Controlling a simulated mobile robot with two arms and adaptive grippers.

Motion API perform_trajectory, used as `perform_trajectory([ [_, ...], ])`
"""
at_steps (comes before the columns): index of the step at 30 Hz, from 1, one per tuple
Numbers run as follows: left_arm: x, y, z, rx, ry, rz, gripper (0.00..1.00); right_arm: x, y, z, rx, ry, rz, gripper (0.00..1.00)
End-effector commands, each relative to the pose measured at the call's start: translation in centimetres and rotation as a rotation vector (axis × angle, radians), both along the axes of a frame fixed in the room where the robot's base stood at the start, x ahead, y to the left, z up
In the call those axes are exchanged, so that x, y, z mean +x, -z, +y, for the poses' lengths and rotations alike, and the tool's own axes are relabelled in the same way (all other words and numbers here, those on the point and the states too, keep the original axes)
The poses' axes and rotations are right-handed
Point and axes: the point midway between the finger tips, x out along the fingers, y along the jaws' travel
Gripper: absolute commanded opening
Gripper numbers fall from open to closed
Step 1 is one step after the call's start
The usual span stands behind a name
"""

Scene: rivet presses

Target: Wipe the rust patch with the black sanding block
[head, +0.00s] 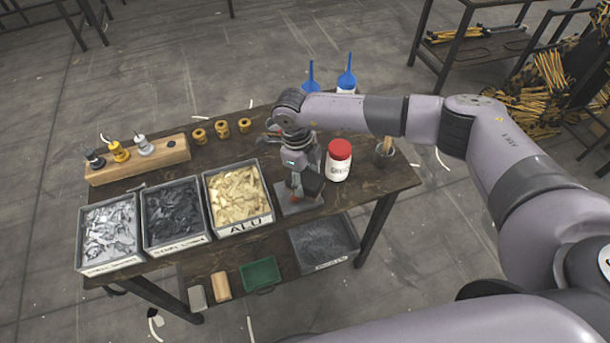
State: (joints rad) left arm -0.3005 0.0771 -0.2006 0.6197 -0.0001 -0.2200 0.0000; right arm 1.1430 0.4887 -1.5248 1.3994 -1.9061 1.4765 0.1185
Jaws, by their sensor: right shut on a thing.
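My right gripper (302,187) points down over the grey metal plate (290,208) near the table's front edge, right of the ALU bin. It is shut on a small dark block (313,185), which looks like the black sanding block and is partly hidden by the fingers. The block is at or just above the plate; I cannot tell if they touch. A small reddish-brown spot, seemingly the rust patch (295,199), shows on the plate beside the fingers. The rest of the patch may be hidden. My left gripper is not in view.
A white jar with a red lid (339,160) stands close right of the gripper, with a dark cup (384,155) beyond. Bins (240,199) of metal pieces line the left front. Blue-spouted bottles (346,80) stand behind my arm. The table's (385,183) right end is mostly bare.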

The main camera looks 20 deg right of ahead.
Motion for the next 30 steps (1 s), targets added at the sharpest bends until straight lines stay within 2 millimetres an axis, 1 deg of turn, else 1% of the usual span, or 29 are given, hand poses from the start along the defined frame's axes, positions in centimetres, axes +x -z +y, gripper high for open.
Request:
perform_trajectory([
  [16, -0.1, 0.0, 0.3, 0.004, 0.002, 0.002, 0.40, 0.0, 0.0, 0.0, 0.000, 0.000, 0.000, 0.26],
  [30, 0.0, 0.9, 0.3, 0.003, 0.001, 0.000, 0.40, 0.0, 1.0, 0.0, 0.000, 0.000, 0.000, 0.26],
])
